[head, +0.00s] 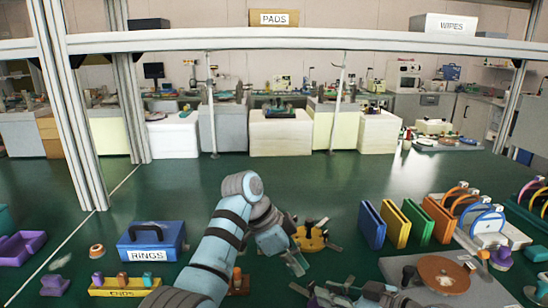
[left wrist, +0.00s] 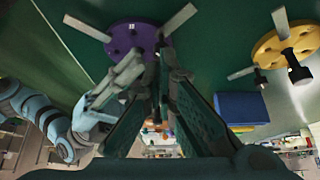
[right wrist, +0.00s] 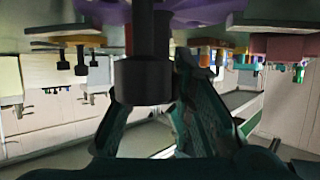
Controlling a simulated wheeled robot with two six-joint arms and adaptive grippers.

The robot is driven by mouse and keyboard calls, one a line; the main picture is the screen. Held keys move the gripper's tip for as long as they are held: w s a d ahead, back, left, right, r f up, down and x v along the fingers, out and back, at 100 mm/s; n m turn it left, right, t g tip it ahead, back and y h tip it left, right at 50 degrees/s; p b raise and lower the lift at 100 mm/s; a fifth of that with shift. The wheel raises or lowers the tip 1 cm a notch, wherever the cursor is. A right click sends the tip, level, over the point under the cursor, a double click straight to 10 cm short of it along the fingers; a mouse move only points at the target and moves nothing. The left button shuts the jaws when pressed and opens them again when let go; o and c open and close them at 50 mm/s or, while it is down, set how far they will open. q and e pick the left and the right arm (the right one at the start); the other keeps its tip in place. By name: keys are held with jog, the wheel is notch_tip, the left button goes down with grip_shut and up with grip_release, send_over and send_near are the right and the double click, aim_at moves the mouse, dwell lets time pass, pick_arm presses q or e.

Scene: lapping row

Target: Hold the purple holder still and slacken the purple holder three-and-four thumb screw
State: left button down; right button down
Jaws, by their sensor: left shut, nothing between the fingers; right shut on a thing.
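The purple holder is a round purple disc (left wrist: 128,42) with pale bars sticking out, in the left wrist view; its purple underside of the picture's top edge also shows in the right wrist view (right wrist: 180,8). In the head view it is mostly hidden behind my grippers. A black thumb screw (right wrist: 144,78) on it stands close before the right wrist camera; I cannot read its number. My left gripper (head: 299,266) is shut and empty beside the holder.
A yellow holder (head: 311,238) with bars and black screws lies just beyond my left gripper. A blue RINGS box (head: 152,241) and a yellow ENDS tray (head: 124,287) stand left. Coloured upright plates (head: 405,222) and a grey plate with a brown disc (head: 442,274) stand right.

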pick_arm(q)
jog(key=shift+r, duration=0.7)
pick_arm(e)
jog(key=c, duration=1.3)
grip_release()
pick_arm(q)
jog(key=shift+w, duration=0.1)
